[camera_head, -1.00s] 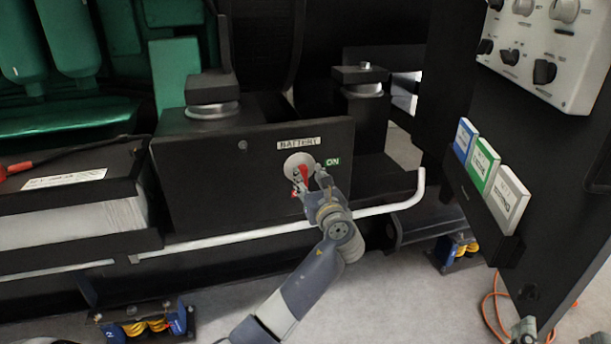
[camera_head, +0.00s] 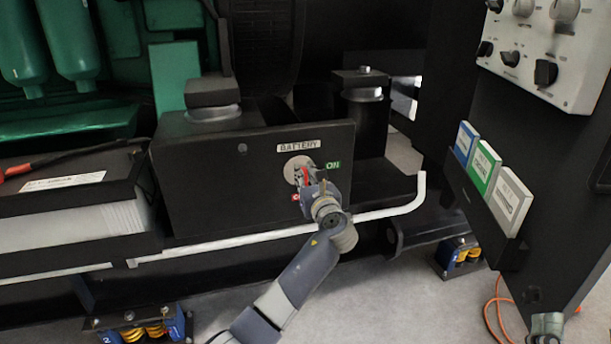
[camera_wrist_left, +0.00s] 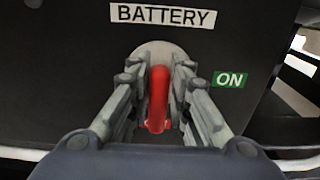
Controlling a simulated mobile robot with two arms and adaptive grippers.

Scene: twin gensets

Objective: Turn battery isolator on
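The battery isolator's red handle (camera_head: 306,174) sits on a pale round plate on the front of a black box, under a BATTERY label (camera_head: 298,145). A green ON label (camera_head: 333,165) is to its right; a small red mark is at its lower left. In the left wrist view the red handle (camera_wrist_left: 158,98) stands upright. My left gripper (camera_wrist_left: 160,95) has one finger on each side of it, closed in close against it. In the head view my left gripper (camera_head: 310,182) partly hides the handle. A grey part of my right gripper (camera_head: 546,325) shows at the bottom edge, its fingers unclear.
A white bent rail (camera_head: 390,210) runs below the box, close to my left wrist. A battery (camera_head: 70,215) with a red cable is at the left.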

